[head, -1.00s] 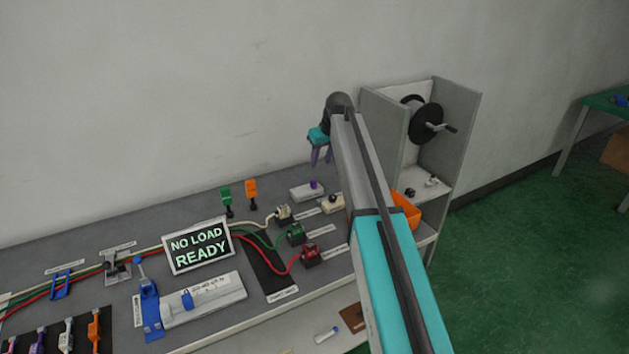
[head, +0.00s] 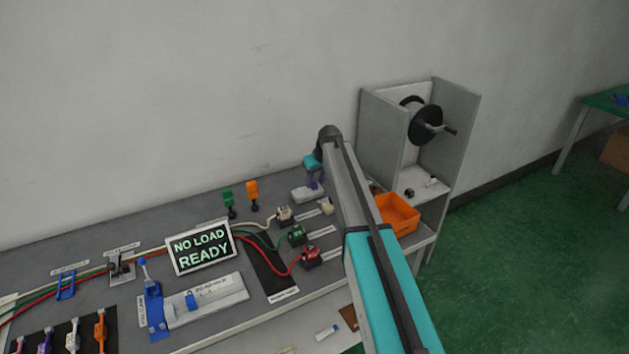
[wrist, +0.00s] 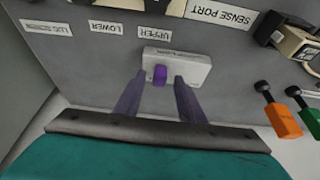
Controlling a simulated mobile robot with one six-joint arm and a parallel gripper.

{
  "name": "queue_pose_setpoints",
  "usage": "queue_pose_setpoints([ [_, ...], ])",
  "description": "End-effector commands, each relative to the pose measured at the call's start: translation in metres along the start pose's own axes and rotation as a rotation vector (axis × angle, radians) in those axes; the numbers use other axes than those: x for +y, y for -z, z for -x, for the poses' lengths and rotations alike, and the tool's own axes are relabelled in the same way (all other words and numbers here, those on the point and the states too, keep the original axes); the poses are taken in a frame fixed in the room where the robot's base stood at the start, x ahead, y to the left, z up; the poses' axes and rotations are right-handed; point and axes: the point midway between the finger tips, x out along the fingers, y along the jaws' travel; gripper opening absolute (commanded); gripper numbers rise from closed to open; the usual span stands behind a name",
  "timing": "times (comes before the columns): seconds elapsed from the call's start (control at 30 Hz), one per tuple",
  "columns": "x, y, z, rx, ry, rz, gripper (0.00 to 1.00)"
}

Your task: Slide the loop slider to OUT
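The loop slider (head: 306,195) is a small white block with a purple knob, at the back right of the bench, and it also shows in the wrist view (wrist: 190,69). Its purple knob (wrist: 159,75) stands near the block's left end in the wrist view. My gripper (wrist: 156,84) is open, its two purple fingers apart with the knob between them in that picture. Whether they touch the knob I cannot tell. In the head view my gripper (head: 314,179) is down at the slider and partly hides the knob. The lettering on the block is too small to read.
Labels UPPER and LOWER lie beside the slider in the wrist view. Green (wrist: 300,112) and orange (wrist: 283,120) handles stand to its right there. An orange bin (head: 398,214) and a spool cabinet (head: 457,130) stand right of my arm. A sign (head: 201,247) reads NO LOAD READY.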

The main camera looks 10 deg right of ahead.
Motion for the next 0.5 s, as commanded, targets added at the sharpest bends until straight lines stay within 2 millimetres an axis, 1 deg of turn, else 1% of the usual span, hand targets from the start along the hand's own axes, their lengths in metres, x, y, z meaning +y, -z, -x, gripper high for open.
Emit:
queue_pose_setpoints([
  [0.1,0.0002,0.0006,-0.0072,0.0,0.0,0.0,0.36],
  [0.2,0.0003,0.0002,-0.0103,0.0,0.0,0.0,0.36],
  [0.47,0.0008,-0.0004,-0.0113,0.0,0.0,-0.001,0.36],
  [0.5,0.0008,-0.0004,-0.0112,0.0,0.0,-0.001,0.34],
])
